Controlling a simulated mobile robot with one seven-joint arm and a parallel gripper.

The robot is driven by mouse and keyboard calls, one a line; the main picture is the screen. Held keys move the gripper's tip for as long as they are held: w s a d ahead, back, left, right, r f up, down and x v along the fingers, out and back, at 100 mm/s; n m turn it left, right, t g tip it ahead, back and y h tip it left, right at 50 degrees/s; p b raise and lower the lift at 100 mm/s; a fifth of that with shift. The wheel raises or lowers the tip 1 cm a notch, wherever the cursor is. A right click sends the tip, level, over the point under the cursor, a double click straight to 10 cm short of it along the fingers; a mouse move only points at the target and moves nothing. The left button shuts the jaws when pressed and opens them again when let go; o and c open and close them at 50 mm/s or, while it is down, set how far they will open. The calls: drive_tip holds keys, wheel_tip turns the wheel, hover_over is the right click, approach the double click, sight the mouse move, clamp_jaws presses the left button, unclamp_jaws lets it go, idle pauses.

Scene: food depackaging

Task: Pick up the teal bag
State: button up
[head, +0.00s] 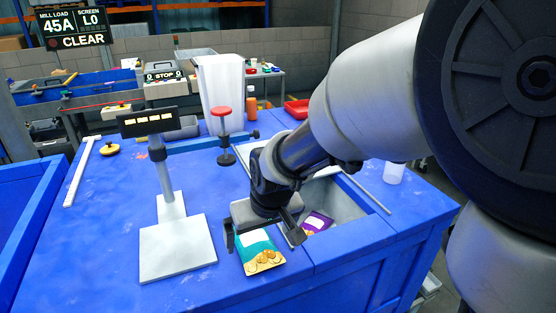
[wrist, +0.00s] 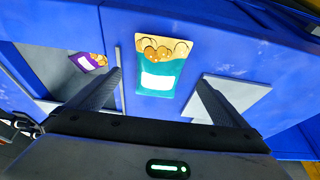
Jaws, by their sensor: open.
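The teal bag (head: 261,252) lies flat on the blue table near its front edge, with a tan end showing round snacks and a white label. In the wrist view the teal bag (wrist: 158,72) shows ahead, between the two fingers and beyond their tips. My gripper (head: 262,238) is open and empty above the bag, and hides part of it in the head view. Its two dark fingers (wrist: 160,85) are spread wide in the wrist view. I cannot tell the exact height of the fingertips above the bag.
A purple bag (head: 317,222) lies in a grey recessed bin (head: 343,205) right of the teal bag. A flat grey plate (head: 178,249) with a post and display stands to the left. A red-topped stand (head: 222,125) is behind. Open blue table lies far left.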

sight(258, 244)
drive_tip(key=shift+b+x, duration=0.35)
drive_tip(key=shift+x, duration=2.7)
drive_tip(key=shift+w+r, duration=0.1)
drive_tip(key=shift+w, duration=0.05)
drive_tip(key=c, duration=1.2)
